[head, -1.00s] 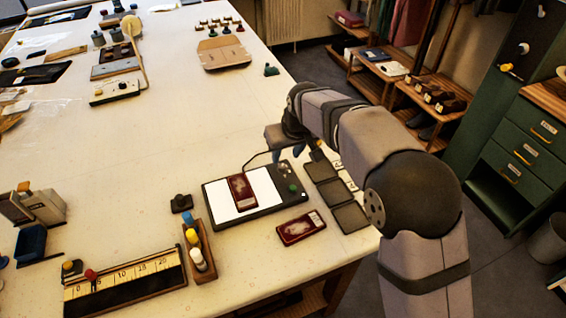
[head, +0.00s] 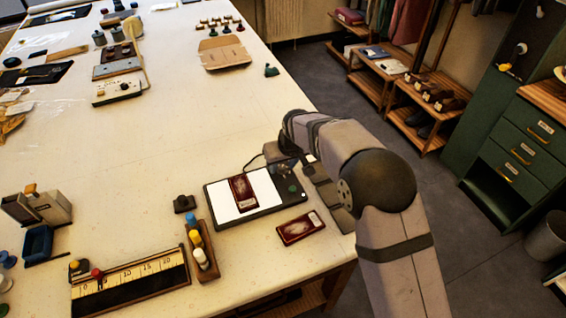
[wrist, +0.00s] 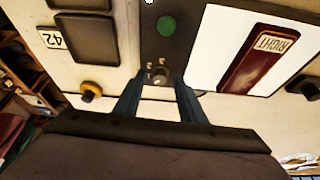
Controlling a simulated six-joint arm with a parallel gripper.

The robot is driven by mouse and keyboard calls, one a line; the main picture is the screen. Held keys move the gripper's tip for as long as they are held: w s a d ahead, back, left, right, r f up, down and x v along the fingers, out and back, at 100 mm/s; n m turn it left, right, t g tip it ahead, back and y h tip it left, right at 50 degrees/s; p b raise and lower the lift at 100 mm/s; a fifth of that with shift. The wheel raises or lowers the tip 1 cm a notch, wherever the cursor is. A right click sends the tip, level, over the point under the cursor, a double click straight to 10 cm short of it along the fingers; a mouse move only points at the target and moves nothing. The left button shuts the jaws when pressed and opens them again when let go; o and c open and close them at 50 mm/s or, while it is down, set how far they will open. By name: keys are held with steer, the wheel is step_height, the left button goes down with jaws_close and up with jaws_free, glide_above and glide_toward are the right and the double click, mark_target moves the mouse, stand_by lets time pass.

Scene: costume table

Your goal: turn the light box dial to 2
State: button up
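The light box (head: 213,205) lies near the table's right edge, a dark frame with a glowing white panel. A dark red card (head: 243,190) lies on the panel; in the wrist view its label reads RIGHT (wrist: 252,58). The small dial (wrist: 158,74) sits on the dark strip beside the panel, with small marks around it too blurred to read. A green round spot (wrist: 167,25) is farther along that strip. My gripper (wrist: 158,100) is open, its two blue fingers apart, with the dial between and just beyond their tips. I cannot tell whether they touch it. In the head view my arm partly hides this end.
Dark square pads (wrist: 85,35) with a 42 tag and a yellow-orange knob (wrist: 90,90) lie beside the light box. A second dark red card (head: 300,228) lies in front. A bottle rack (head: 205,262) and a ruler box (head: 130,285) stand left. The middle table is clear.

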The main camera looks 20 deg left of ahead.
jaws_close()
steer(key=shift+m, duration=0.5)
steer(key=m+b, duration=0.1)
steer(key=m+h, duration=0.1)
steer(key=m+t+b, duration=0.1)
steer(key=shift+s+a+f+m+b, duration=0.1)
steer(key=shift+a+f+m+b, duration=0.05)
steer(key=shift+a+m+b, duration=0.15)
steer(key=m+h+b, duration=0.1)
steer(key=m, duration=0.2)
steer(key=shift+a+m+h, duration=0.1)
steer(key=shift+m+h, duration=0.2)
steer(key=shift+h, duration=0.1)
steer(key=m, duration=0.1)
steer(key=m+h+p, duration=0.1)
steer(key=m, duration=0.1)
steer(key=shift+a+r+m, duration=0.15)
steer(key=shift+r+m, duration=0.15)
steer(key=shift+f+m+h+p, duration=0.1)
steer(key=shift+m+h+p, duration=0.5)
steer(key=shift+m+p, duration=0.75)
